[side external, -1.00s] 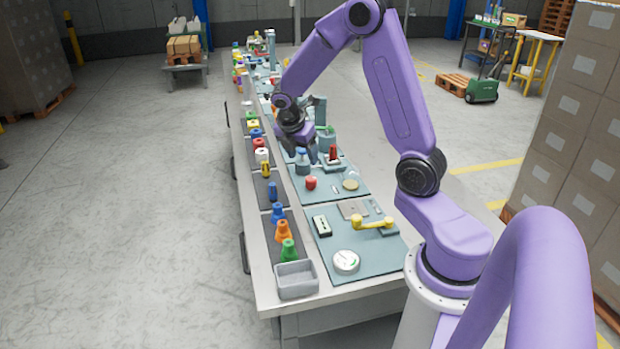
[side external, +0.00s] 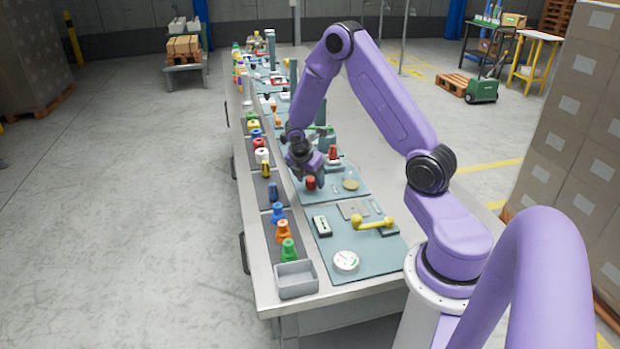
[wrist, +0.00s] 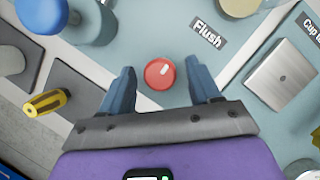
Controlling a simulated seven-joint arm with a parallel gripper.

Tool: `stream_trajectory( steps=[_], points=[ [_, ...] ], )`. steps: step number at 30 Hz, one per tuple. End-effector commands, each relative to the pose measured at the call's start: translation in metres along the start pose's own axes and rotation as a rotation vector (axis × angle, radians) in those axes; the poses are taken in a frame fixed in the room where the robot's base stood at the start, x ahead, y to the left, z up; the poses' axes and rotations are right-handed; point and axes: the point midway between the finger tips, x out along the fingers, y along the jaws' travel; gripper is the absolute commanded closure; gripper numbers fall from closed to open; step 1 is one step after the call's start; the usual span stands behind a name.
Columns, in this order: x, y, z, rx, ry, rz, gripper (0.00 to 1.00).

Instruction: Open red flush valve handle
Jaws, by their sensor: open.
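The red flush valve handle is a round red knob (wrist: 157,75) with a white mark on its top, near the "Flush" label (wrist: 207,33) in the wrist view. In the side external view the red knob (side external: 311,183) sits on a teal panel, just below my gripper (side external: 313,173). My gripper (wrist: 161,80) is open in the wrist view. Its blue fingers stand left and right of the knob, with a gap on both sides. How high the fingertips are above the knob is hard to tell.
A yellow-and-black piece (wrist: 47,102) lies at left and a metal plate (wrist: 283,75) at right in the wrist view. A yellow lever (side external: 373,223), a dial (side external: 346,261) and a grey bin (side external: 296,279) are nearer the bench's front end. Another red part (side external: 333,152) stands behind.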

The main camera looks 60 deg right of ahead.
Motion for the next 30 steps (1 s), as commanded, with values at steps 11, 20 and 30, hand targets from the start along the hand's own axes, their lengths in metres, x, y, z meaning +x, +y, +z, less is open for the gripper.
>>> stream_trajectory(
  steps=[11, 20, 30],
  points=[
    [-0.0004, 0.0001, -0.0001, -0.001, 0.0, 0.0, 0.93],
    [-0.0007, 0.001, -0.0005, 0.038, 0.0, -0.015, 0.93],
    [-0.0004, 0.0024, -0.0004, 0.25, 0.0, -0.104, 0.93]
  ],
)
